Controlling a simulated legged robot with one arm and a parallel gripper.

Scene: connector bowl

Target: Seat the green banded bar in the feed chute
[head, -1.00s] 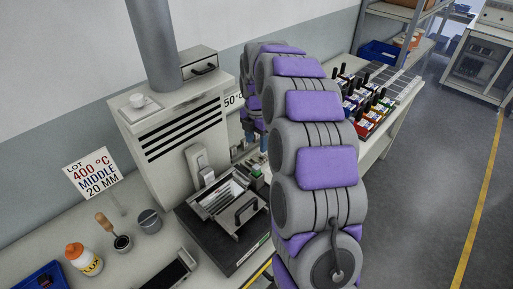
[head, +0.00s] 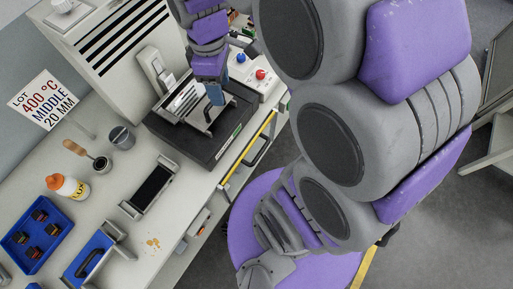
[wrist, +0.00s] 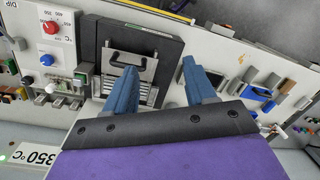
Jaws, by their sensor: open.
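My gripper (wrist: 159,66) is open, with two blue fingers apart and nothing seen between them. In the head view my gripper (head: 215,93) is over the black-based fixture (head: 225,148), close to its handle; contact cannot be told. The wrist view shows this fixture (wrist: 171,50) with a dark handle and a row of metal slots or bars. A small green piece (wrist: 80,78) shows among metal parts left of it; I cannot tell whether it is the green banded bar. I cannot clearly identify the feed chute.
A control panel with a red knob (head: 261,74) stands right of the fixture. A black-topped tray (head: 152,187), a bottle (head: 68,187), a cup (head: 122,138) and a blue bin (head: 37,236) stand left. Some bare bench lies between them.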

